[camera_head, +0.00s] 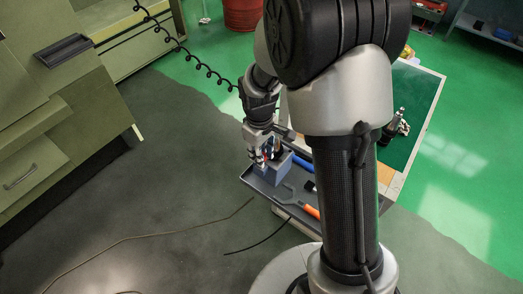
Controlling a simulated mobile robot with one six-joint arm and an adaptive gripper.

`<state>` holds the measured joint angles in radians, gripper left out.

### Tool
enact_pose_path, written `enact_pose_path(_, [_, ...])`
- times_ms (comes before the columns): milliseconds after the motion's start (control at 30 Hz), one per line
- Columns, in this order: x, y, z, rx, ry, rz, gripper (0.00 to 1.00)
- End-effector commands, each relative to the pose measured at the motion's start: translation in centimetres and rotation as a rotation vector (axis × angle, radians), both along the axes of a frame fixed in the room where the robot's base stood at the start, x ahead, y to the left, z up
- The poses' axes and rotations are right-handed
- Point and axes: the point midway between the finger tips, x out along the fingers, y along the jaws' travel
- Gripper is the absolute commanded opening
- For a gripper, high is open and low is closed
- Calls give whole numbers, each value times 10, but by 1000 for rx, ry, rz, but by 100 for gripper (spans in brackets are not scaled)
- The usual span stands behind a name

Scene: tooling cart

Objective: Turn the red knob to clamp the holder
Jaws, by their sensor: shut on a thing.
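My gripper (259,157) is at the left end of the cart's grey tray (250,185), pointing down. It is shut on a small red part that looks like the red knob (264,160); only a little red shows between the fingers. A blue-grey block (272,172), which looks like the clamping fixture, stands on the tray directly beneath and beside the fingers. A dark round shape (281,152) is at its top; I cannot tell whether it is the holder. My arm hides part of the fixture's far side.
An orange-handled tool (311,211) and a blue-handled tool (303,163) lie in the tray. A green cart top (424,95) bears a metal tool holder (398,120). A machine (60,110) stands at left, with a coiled black cable (185,49). Thin cables cross the floor.

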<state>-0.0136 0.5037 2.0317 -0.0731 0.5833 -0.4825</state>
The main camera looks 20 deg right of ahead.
Motion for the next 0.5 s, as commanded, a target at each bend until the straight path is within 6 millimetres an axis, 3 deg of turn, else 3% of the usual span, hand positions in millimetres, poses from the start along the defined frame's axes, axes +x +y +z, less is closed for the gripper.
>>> enact_pose_path(500, [0,-1,0,0,-1,215,0])
